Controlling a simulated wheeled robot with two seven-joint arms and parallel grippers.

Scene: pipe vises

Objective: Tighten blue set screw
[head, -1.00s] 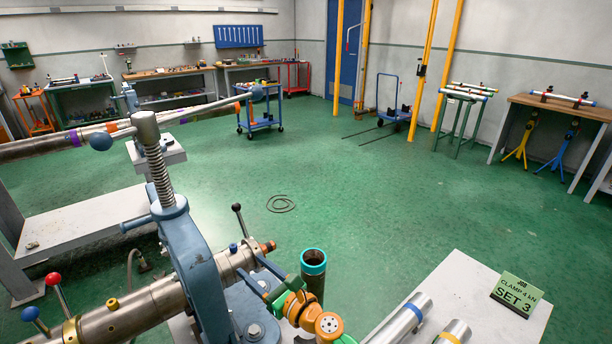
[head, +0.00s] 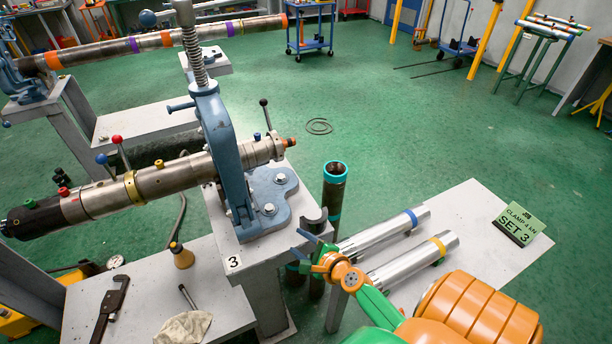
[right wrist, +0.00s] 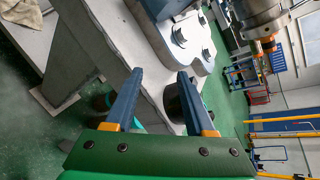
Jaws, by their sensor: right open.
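The steel tool body (head: 165,178) lies clamped in the blue vise (head: 222,140), marked 3. A small blue screw head (head: 257,136) stands up on the collar right of the vise frame. A dark lever with a round knob (head: 264,102) rises beside it. My right gripper (head: 300,250) is open and empty, right of and below the collar, beside the vise stand. In the right wrist view its two blue fingers (right wrist: 160,74) are apart, with the vise base bolts (right wrist: 180,37) beyond; the tool's orange-tipped end (right wrist: 264,45) is at upper right. My left gripper is not in view.
A dark upright pipe with a teal rim (head: 335,172) stands close to my right gripper. Two silver pipes (head: 400,265) lie on the right table with the SET 3 sign (head: 515,223). A wrench (head: 111,308) and cloth (head: 183,328) lie on the lower left bench.

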